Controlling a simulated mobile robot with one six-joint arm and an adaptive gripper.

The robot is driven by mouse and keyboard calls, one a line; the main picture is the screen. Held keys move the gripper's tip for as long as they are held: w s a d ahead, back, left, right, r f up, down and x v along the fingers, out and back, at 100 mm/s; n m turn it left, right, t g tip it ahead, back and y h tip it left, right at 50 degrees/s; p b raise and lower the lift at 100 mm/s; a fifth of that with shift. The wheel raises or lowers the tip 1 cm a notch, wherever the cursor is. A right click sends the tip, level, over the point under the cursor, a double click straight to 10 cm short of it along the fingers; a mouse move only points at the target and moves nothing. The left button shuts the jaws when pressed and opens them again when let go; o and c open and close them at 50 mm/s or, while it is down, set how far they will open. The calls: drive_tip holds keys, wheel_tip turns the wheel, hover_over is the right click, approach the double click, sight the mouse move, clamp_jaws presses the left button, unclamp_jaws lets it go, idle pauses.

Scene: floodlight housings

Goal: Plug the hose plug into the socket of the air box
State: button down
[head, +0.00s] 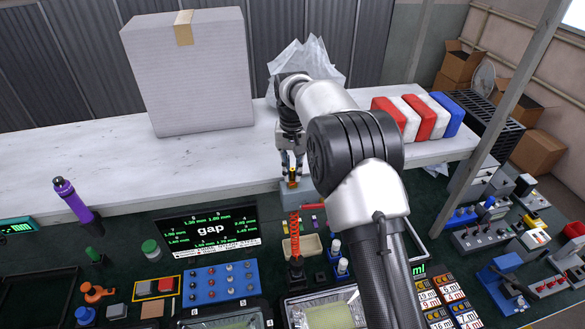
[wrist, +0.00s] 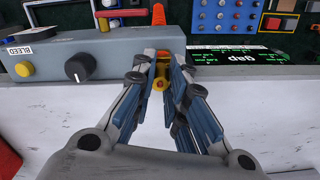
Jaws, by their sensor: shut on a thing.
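The air box (wrist: 50,62) is a grey-blue box with a BLEED label, a yellow button and a black knob in the wrist view. In the head view the air box (head: 303,198) is small and partly hidden by my arm. My gripper (wrist: 162,84) is shut on the hose plug (wrist: 160,83), a small yellow-orange piece with a red middle, at the box's right part. In the head view my gripper (head: 291,177) points down over the box with the orange plug (head: 292,184) at its tips. The socket is hidden, so I cannot tell whether the plug is in it.
An orange coiled hose (head: 295,235) stands in front of the box. A large carton (head: 188,75) and red, white and blue blocks (head: 417,115) stand on the white shelf behind.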

sight(293, 169)
drive_tip(key=shift+f, duration=0.25)
drive_tip(key=c, duration=1.5)
unclamp_jaws()
drive_tip(key=shift+r, duration=0.15)
wheel_tip(293, 169, up, 12)
drive_tip(key=shift+f, duration=0.1)
